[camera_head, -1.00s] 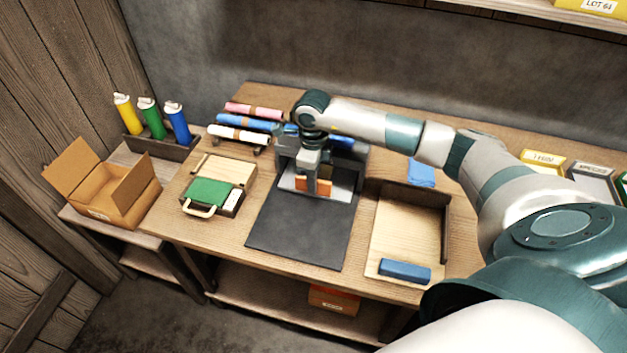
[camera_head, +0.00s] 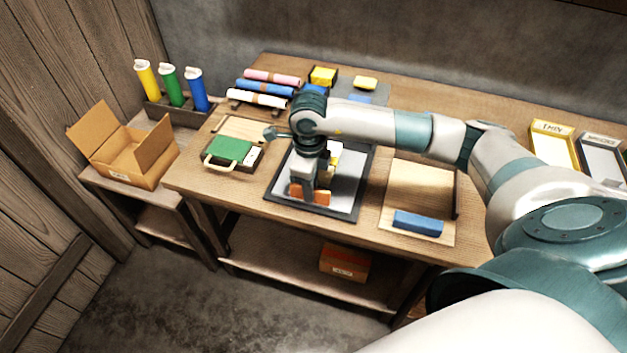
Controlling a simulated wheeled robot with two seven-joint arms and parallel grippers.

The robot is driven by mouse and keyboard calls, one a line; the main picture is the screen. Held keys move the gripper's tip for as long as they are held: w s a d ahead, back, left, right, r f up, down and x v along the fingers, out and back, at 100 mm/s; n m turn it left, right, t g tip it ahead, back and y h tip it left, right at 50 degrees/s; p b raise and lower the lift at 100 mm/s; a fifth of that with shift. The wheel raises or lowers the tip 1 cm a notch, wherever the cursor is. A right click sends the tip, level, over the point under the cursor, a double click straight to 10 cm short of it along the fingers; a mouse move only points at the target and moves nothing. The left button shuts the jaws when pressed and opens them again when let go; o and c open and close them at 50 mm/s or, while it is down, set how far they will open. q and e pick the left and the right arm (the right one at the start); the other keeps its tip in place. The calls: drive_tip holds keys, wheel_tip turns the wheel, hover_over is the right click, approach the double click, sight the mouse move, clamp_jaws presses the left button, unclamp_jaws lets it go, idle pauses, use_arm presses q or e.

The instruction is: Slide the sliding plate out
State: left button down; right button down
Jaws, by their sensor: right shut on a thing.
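The sliding plate (camera_head: 346,190) is a light grey sheet that lies over a black-rimmed base (camera_head: 358,214) in the middle of the workbench. An orange block (camera_head: 319,198) sits at its front edge. My right gripper (camera_head: 309,190) points down at the front of the plate and is shut at the orange block. The gripper hides part of the block, so the exact grip is hard to see. Just behind the gripper, a yellow and white piece (camera_head: 334,156) shows partly on the plate. My left gripper is not in view.
A green-lidded case (camera_head: 229,149) stands left of the plate. Right of it is a wooden tray (camera_head: 420,179) with a blue block (camera_head: 418,223) at its front. Rolls (camera_head: 264,87) and a yellow block (camera_head: 323,75) lie behind. An open cardboard box (camera_head: 130,165) stands on the left table.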

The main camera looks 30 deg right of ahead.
drive_tip(key=shift+s+a, duration=0.2)
drive_tip(key=shift+a, duration=0.1)
drive_tip(key=shift+f, duration=0.1)
drive_tip(key=c, duration=1.9)
unclamp_jaws()
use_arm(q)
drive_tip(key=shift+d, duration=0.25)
use_arm(e)
drive_tip(key=shift+o, duration=0.4)
drive_tip(key=shift+s+a, duration=0.1)
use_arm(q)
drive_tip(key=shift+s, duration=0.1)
use_arm(e)
drive_tip(key=shift+r, duration=0.2)
